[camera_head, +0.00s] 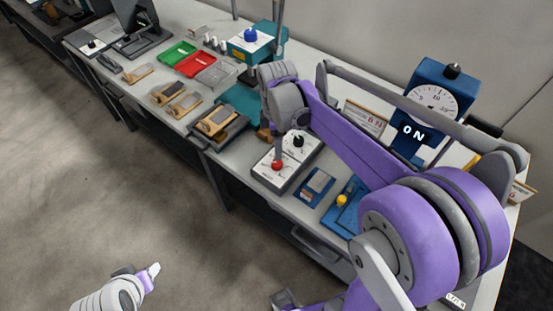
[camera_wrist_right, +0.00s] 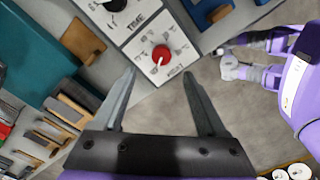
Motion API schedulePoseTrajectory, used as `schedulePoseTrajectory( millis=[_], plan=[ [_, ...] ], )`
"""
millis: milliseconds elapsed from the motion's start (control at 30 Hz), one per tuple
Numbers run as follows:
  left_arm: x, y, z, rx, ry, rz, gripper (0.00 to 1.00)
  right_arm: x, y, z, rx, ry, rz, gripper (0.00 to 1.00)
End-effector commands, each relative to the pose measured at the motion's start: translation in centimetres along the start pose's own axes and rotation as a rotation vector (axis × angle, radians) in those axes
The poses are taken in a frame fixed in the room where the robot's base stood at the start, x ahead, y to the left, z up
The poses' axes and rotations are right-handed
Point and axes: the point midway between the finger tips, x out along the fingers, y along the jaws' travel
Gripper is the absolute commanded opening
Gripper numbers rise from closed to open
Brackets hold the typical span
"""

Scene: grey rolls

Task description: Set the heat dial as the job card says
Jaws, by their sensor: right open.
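The heat dial is a red knob (camera_head: 277,166) on the front part of a pale control box (camera_head: 263,178). In the right wrist view the red knob (camera_wrist_right: 161,53) sits beside the word HEAT, with tick marks around it; its setting is too small to read surely. My right gripper (camera_wrist_right: 159,72) is open, with the knob just beyond and between its fingertips, no contact visible. A standing card (camera_head: 365,118) behind my right arm is partly covered and its text is not fully readable. My left gripper (camera_head: 152,271) is low over the floor, away from the bench.
A black knob (camera_head: 298,141) marked TIME is on the same box. A blue timer (camera_head: 432,101) with an ON sign stands behind. Trays and wooden blocks fill the left.

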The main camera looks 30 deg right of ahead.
Motion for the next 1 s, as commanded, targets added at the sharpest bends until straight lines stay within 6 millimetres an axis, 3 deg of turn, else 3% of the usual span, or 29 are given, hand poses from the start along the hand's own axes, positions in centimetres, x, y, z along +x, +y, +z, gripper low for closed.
schedulePoseTrajectory(
  millis=[200, 400, 600, 867, 1000],
  plan=[
    [0.4, 0.0, 0.4, 0.0, -0.003, 0.0, 0.5, 4.5, 0.0, 0.0, 0.001, 0.0, 0.0, 0.74],
    [0.6, 0.0, 0.6, 0.0, -0.005, 0.0, 0.5, 7.4, 0.0, 0.0, 0.002, 0.0, 0.001, 0.74],
    [0.7, 0.0, 0.7, 0.0, -0.005, 0.0, 0.5, 8.6, 0.0, 0.0, 0.002, 0.0, 0.002, 0.74],
    [0.7, 0.0, 0.7, 0.0, -0.005, 0.0, 0.5, 8.7, 0.0, 0.0, 0.002, 0.0, 0.002, 0.74],
    [0.7, 0.0, 0.7, 0.0, -0.005, 0.0, 0.5, 8.7, 0.0, 0.0, 0.002, 0.001, 0.002, 0.49]
  ],
)
